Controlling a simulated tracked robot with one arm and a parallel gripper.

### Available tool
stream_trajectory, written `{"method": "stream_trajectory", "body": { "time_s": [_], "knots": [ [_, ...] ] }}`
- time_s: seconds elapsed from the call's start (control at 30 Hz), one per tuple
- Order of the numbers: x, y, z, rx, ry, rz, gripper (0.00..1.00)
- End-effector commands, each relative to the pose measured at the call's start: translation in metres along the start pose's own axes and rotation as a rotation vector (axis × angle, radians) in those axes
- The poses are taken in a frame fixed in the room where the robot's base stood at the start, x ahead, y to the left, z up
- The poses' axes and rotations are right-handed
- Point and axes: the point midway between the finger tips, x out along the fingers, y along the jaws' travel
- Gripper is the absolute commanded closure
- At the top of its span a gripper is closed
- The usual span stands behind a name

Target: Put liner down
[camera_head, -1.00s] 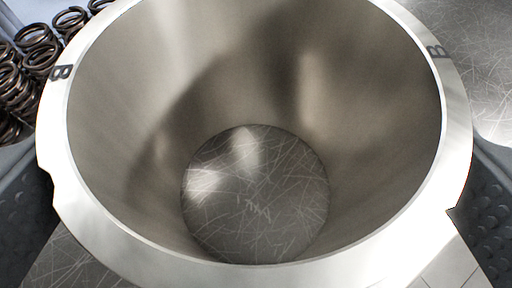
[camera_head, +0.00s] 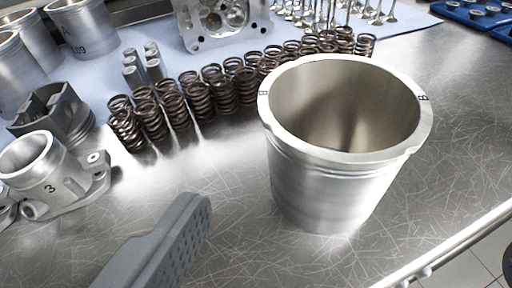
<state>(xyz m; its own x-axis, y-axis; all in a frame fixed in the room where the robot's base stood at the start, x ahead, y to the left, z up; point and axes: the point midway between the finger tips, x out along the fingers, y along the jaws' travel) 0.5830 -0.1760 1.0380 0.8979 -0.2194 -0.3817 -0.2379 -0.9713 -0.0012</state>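The liner (camera_head: 325,185) is a wide, silvery metal cylinder with a flanged rim and dark letter marks on it. It stands upright on the scratched steel table (camera_head: 250,255), right of centre, near the table's edge. One grey finger of my gripper (camera_head: 165,240) shows at the lower left, with its textured pad side bare. This finger is clear of the liner, with open table between them. The other finger is out of the frame. My gripper looks open and holds nothing that I can see.
Several coil springs (camera_head: 222,92) stand in rows behind the liner. A numbered metal part (camera_head: 45,170) and a piston (camera_head: 50,115) are at the left. More liners (camera_head: 85,28) and a cylinder head (camera_head: 222,22) stand behind. The table's edge (camera_head: 450,245) runs along the lower right.

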Motion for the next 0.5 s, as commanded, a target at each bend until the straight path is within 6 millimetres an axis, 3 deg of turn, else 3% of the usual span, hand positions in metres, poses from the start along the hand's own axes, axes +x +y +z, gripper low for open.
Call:
{"method": "stream_trajectory", "body": {
  "time_s": [0.27,0.37,0.5],
  "knots": [
    [-0.001,-0.002,-0.005,-0.004,0.004,0.0,0.0],
    [-0.008,-0.01,-0.031,-0.019,0.025,0.003,0.0],
    [-0.035,-0.035,-0.102,-0.047,0.074,0.007,0.0]
  ]
}}
